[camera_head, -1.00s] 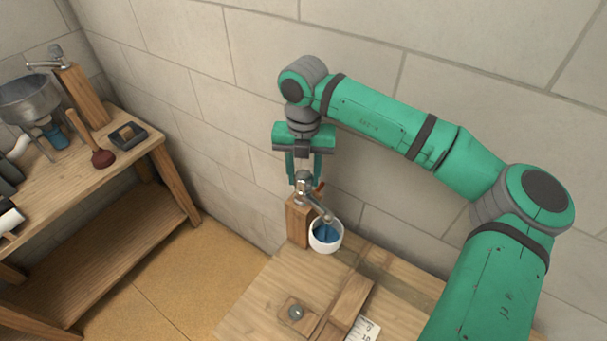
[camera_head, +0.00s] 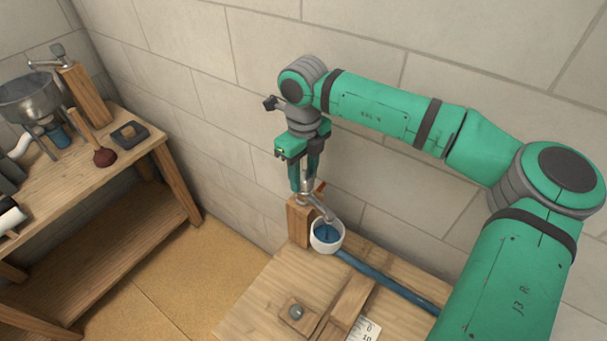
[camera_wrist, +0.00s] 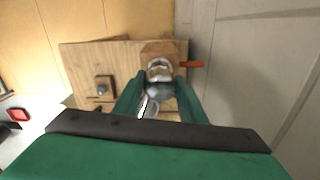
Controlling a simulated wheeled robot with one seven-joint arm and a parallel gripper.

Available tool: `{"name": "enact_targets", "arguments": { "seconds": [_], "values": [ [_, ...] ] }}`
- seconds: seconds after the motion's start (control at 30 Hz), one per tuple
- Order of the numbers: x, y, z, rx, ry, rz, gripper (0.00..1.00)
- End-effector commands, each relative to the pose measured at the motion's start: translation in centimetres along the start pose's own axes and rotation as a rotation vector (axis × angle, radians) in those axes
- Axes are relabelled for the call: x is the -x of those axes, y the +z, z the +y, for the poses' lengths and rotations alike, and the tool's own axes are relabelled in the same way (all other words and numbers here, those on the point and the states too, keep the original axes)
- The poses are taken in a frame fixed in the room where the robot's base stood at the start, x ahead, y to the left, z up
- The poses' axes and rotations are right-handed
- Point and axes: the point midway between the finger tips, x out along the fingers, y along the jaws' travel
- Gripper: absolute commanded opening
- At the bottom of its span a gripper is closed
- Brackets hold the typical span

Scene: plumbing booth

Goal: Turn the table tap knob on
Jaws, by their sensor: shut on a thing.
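The table tap (camera_head: 322,210) is a metal spout on a wooden post (camera_head: 299,226) at the back edge of the table, tilted down over a white cup (camera_head: 327,235) with blue inside. My gripper (camera_head: 305,186) points down from above the tap and is shut on its knob. In the wrist view the green fingers (camera_wrist: 160,92) stand on both sides of the round grey knob (camera_wrist: 160,88). The fingers hide much of the knob in the head view. An orange-red lever (camera_wrist: 191,64) sticks out beside the post.
A blue strip (camera_head: 388,283) runs from the cup across the table (camera_head: 255,318). A bench (camera_head: 95,185) with a second tap, funnel and plunger (camera_head: 101,152) stands left. The wall is close behind.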

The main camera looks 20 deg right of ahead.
Motion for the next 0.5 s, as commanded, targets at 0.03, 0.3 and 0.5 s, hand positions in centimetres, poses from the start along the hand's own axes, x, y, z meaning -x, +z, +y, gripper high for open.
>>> {"name": "enact_targets", "arguments": {
  "seconds": [0.03,0.3,0.5],
  "values": [
    [0.15,-0.02,-0.09,0.03,-0.003,0.0,0.15],
    [0.16,0.01,-0.01,0.171,-0.002,-0.002,0.15],
    [0.16,0.0,0.02,0.218,-0.002,-0.002,0.15]
  ]
}}
